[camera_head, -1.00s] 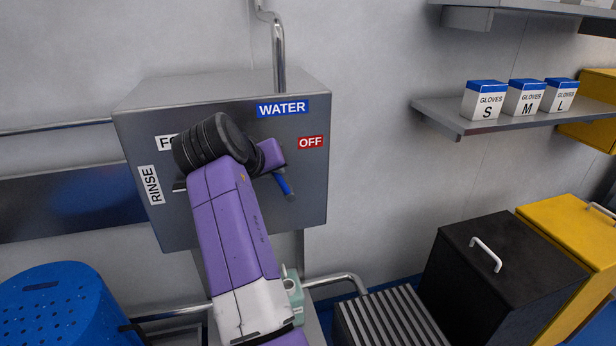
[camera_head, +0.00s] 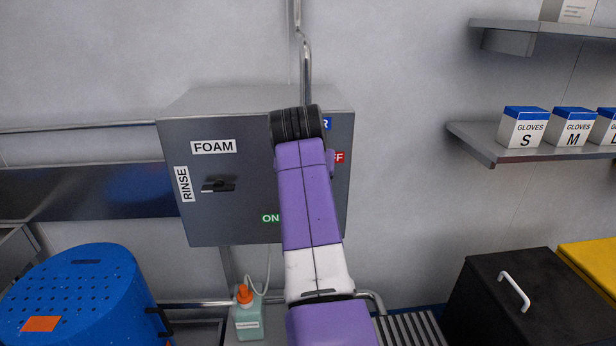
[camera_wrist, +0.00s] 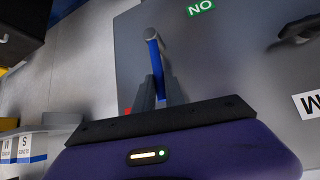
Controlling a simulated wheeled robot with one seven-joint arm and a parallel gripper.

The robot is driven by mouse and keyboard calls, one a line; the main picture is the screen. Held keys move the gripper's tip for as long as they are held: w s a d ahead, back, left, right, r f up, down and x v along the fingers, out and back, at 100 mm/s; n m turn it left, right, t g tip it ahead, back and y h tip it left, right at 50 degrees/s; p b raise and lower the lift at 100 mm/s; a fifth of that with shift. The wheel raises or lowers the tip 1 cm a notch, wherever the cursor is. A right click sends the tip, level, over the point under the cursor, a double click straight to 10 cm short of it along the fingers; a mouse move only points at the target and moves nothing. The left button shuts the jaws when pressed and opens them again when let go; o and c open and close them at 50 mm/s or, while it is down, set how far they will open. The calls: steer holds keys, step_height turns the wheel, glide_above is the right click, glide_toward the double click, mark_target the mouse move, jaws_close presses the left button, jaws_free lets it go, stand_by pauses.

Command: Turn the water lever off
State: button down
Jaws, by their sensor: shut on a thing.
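The water lever (camera_wrist: 153,50) has a blue handle and a grey end at the panel, and it shows in the wrist view. My gripper (camera_wrist: 160,82) is shut on the blue handle, with a finger on either side. In the head view my arm hides the lever and the gripper. The grey control box (camera_head: 260,180) carries a green ON label (camera_head: 270,218), which is upside down in the wrist view (camera_wrist: 200,7). The red OFF label (camera_head: 340,157) and the blue WATER label (camera_head: 327,124) are mostly covered by my arm.
A black lever (camera_head: 218,186) sits by the FOAM (camera_head: 213,146) and RINSE (camera_head: 183,184) labels. A blue perforated tub (camera_head: 85,295) and a green bottle (camera_head: 248,318) stand below. A shelf (camera_head: 500,157) with glove boxes and a black bin (camera_head: 510,290) are at right.

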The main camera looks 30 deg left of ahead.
steer(key=shift+d+f, duration=0.1)
steer(key=c, duration=1.4)
jaws_free()
steer(key=shift+w, duration=0.1)
steer(key=b+v, duration=0.2)
steer(key=v, duration=0.5)
steer(key=shift+s+r, duration=0.25)
steer(key=shift+s, duration=0.05)
